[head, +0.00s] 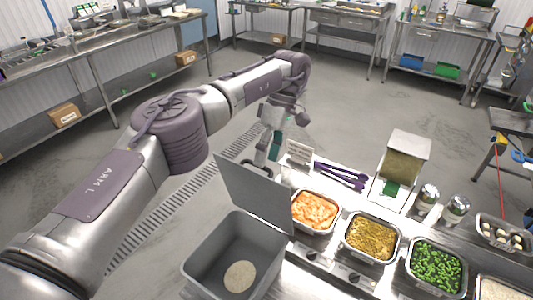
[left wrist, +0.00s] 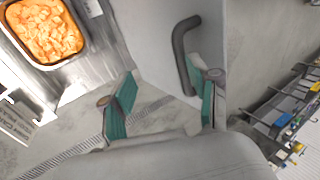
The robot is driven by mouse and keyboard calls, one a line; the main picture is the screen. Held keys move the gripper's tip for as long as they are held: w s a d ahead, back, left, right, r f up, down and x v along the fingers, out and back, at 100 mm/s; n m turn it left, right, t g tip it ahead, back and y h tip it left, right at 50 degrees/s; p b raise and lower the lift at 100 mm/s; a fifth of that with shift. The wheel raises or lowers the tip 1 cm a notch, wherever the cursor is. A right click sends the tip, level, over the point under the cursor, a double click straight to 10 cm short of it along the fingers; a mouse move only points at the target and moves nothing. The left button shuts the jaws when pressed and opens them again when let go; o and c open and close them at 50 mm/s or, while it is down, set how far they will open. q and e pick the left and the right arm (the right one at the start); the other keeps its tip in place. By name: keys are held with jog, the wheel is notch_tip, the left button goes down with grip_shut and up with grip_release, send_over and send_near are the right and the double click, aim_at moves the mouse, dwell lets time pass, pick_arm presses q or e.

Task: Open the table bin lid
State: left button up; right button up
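The grey table bin (head: 207,262) stands at the front of the counter. Its interior shows, with a pale round patch on the bottom. Its lid (head: 253,193) stands raised at the bin's far side, leaning back. In the left wrist view the lid (left wrist: 155,28) carries a dark curved handle (left wrist: 182,58). My left gripper (head: 268,150) is behind the lid, on the far side from the bin. In the left wrist view its teal fingers (left wrist: 162,95) are spread apart. The handle is close to the right-hand finger; whether they touch I cannot tell. My right gripper is not in view.
The floor beyond is open.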

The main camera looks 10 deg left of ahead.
pick_arm(q)
jog(key=shift+s+d+f, duration=0.1)
jog(key=shift+s+f, duration=0.05)
jog(key=shift+f, duration=0.15)
notch_tip(320, 180, up, 10)
jog(key=shift+w+f, duration=0.15)
jog(key=shift+w, duration=0.3)
dwell(0.6)
jog(key=shift+d, duration=0.1)
